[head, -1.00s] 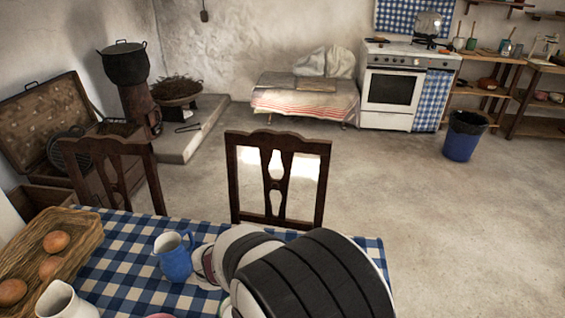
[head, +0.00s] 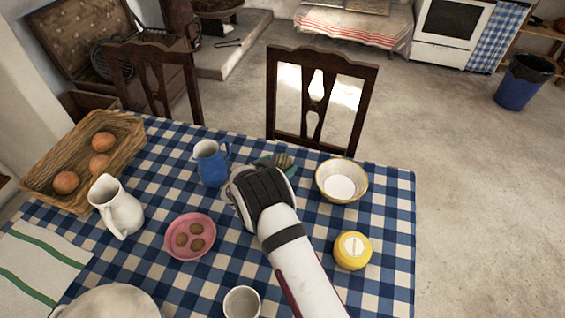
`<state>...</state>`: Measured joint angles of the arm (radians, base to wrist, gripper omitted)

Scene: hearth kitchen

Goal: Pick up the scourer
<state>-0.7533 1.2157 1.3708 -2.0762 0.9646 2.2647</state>
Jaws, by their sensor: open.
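A blue jug (head: 210,163) stands close beside my gripper. A pink plate (head: 172,244) with brown biscuits, a white jug (head: 118,207), a cream bowl (head: 341,181), a yellow pot (head: 352,251) and a white cup (head: 241,303) stand around. A bread basket (head: 126,137) is at left.

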